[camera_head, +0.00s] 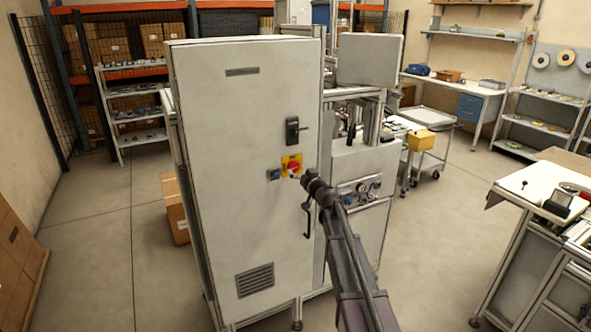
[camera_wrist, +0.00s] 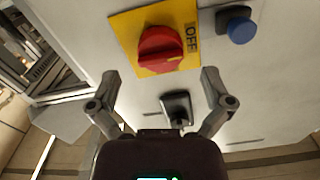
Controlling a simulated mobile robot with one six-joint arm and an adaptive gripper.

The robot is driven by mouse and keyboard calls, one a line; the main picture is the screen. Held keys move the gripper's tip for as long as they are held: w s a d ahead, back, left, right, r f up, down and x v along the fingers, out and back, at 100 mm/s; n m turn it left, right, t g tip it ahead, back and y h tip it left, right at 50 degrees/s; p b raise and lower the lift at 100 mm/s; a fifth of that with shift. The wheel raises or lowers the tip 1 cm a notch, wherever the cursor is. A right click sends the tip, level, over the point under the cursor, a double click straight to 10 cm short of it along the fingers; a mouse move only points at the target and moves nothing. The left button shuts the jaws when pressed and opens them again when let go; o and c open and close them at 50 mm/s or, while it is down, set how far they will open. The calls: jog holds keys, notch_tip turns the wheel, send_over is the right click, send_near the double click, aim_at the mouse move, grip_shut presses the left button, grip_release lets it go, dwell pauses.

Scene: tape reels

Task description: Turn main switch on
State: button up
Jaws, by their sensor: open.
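The main switch is a red rotary knob (camera_wrist: 160,46) on a yellow plate (camera_wrist: 123,32) marked OFF, on the front of a tall grey cabinet (camera_head: 225,150). The knob also shows in the head view (camera_head: 293,168), partly close to my gripper's tip. My gripper (camera_wrist: 160,85) is open and empty in the wrist view. Its two fingers are spread, with the knob ahead of them and roughly centred between them. I see no contact with the knob. In the head view my gripper (camera_head: 303,180) is just right of the yellow plate.
A blue button (camera_wrist: 237,25) sits beside the plate. A panel with gauges (camera_head: 362,190) stands right of the cabinet.

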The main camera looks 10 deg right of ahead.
aim_at(296, 169)
jog(key=shift+x, duration=1.7)
jog(key=c, duration=1.1)
